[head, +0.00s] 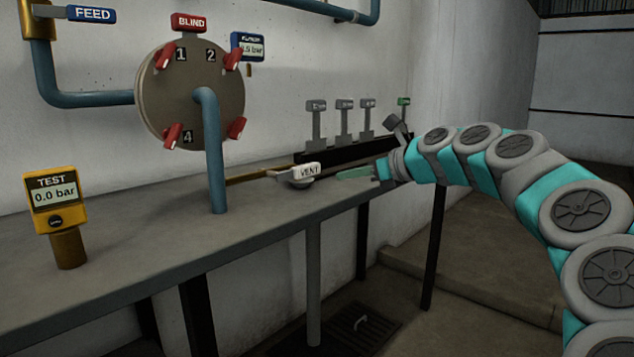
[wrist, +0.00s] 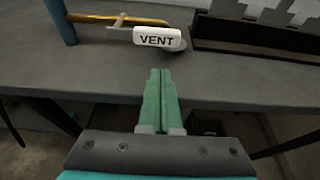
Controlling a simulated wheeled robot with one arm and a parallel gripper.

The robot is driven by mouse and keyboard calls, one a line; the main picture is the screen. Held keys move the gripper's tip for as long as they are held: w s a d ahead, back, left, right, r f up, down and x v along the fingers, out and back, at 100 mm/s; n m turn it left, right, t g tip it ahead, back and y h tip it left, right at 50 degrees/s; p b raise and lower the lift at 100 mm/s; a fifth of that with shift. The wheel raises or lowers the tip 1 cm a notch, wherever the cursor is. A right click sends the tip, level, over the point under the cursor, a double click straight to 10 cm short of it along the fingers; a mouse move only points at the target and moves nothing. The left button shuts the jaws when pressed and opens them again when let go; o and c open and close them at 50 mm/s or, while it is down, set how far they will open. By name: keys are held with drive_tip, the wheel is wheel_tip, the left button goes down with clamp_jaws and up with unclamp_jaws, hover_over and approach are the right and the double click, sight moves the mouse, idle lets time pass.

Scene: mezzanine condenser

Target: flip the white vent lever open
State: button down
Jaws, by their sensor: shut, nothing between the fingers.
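The white vent lever (head: 294,173) is a white block lettered VENT at the end of a brass pipe (head: 250,179), near the bench's front edge. In the wrist view the lever (wrist: 158,39) lies just beyond my fingertips, with the brass pipe (wrist: 115,19) running behind it to the left. My gripper (head: 340,175) comes in from the right, with its green fingers pointing left at the lever. In the wrist view the fingers (wrist: 160,72) are pressed together and empty. A gap shows between the fingertips and the lever.
A round flange plate (head: 150,95) with red clamps and a blue pipe (head: 213,150) stand to the left. A yellow TEST gauge (head: 54,200) is at far left. A black rack (head: 330,155) with grey tags stands behind the lever. The bench top (head: 140,240) in front is clear.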

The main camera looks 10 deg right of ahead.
sight(317, 196)
drive_tip(key=shift+a, duration=0.1)
drive_tip(key=x, duration=1)
drive_tip(key=shift+b, duration=0.3)
